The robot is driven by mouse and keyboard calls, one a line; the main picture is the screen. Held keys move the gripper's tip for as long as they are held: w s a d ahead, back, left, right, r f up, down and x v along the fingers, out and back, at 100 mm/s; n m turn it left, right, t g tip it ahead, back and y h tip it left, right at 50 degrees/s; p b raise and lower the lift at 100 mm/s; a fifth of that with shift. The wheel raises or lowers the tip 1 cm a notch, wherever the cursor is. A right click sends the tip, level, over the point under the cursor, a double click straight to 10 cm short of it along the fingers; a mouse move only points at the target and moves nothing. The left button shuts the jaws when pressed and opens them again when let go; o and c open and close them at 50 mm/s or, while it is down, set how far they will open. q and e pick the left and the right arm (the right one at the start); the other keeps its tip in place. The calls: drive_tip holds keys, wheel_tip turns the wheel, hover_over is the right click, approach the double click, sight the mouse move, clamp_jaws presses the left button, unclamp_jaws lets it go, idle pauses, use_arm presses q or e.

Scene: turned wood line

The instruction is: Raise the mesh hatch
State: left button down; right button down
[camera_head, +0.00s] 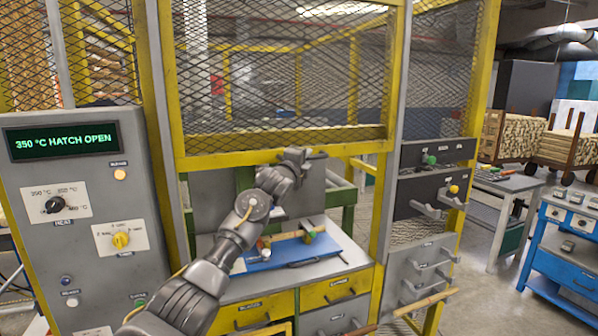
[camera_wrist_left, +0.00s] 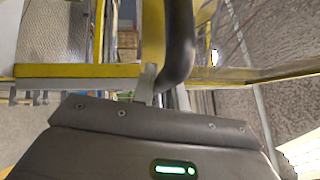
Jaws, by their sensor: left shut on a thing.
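The mesh hatch (camera_head: 270,158) is a wire mesh panel in a yellow frame. Its lower bar lies above an open gap in the machine front. My left gripper (camera_head: 297,156) is at the middle of that bar, shut on the hatch handle. In the left wrist view the handle (camera_wrist_left: 180,45) is a dark curved bar, close in front of my left gripper (camera_wrist_left: 160,88), with the yellow frame bar (camera_wrist_left: 80,70) behind it. The fingertips are partly hidden. My right gripper is not in view.
The control panel (camera_head: 78,185) at the left reads "350 °C HATCH OPEN". Below the hatch, a blue tray (camera_head: 285,254) stands on the bench above yellow drawers (camera_head: 335,290).

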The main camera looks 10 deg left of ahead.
use_arm(q)
drive_tip(key=shift+r, duration=0.45)
drive_tip(key=c, duration=1.4)
unclamp_jaws()
drive_tip(key=shift+d, duration=0.15)
drive_tip(key=shift+s, duration=0.1)
drive_tip(key=b+v, duration=0.5)
drive_tip(key=v, duration=0.5)
drive_tip(key=shift+s, duration=0.3)
